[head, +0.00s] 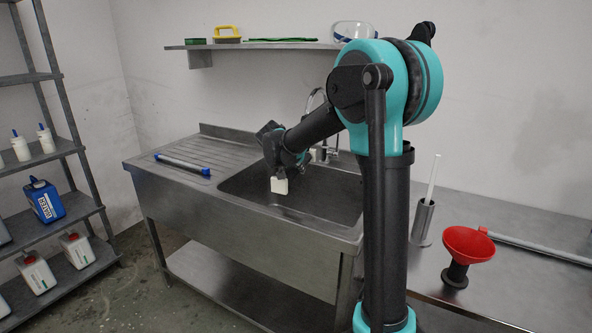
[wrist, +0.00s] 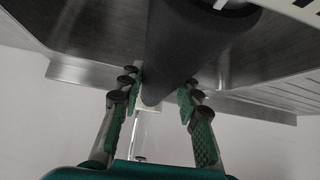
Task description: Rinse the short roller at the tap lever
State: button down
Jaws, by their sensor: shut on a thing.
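My gripper (head: 277,150) is low over the sink basin (head: 330,212), near its left end. In the wrist view my gripper (wrist: 160,98) has its green-padded fingers on both sides of a dark cylinder, the short roller (wrist: 195,50), and is shut on it. A pale core shows at the roller's near end. In the head view a pale block (head: 279,186) shows just under my gripper; whether it is part of the roller I cannot tell. The curved tap (head: 314,96) stands behind my forearm, partly hidden. I cannot make out its lever clearly.
A blue-ended tube (head: 182,164) lies on the drainboard (head: 207,147). A wall shelf (head: 250,45) runs above. A red funnel (head: 468,244) and a metal holder (head: 423,222) stand on the right counter. A bottle rack (head: 75,210) stands at left.

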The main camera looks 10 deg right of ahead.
jog(key=s, duration=0.8)
jog(key=shift+a, duration=0.25)
dwell(0.4)
dwell(1.1)
jog(key=s+r, duration=0.4)
jog(key=s, duration=0.1)
jog(key=shift+a, duration=0.15)
dwell(0.4)
dwell(0.4)
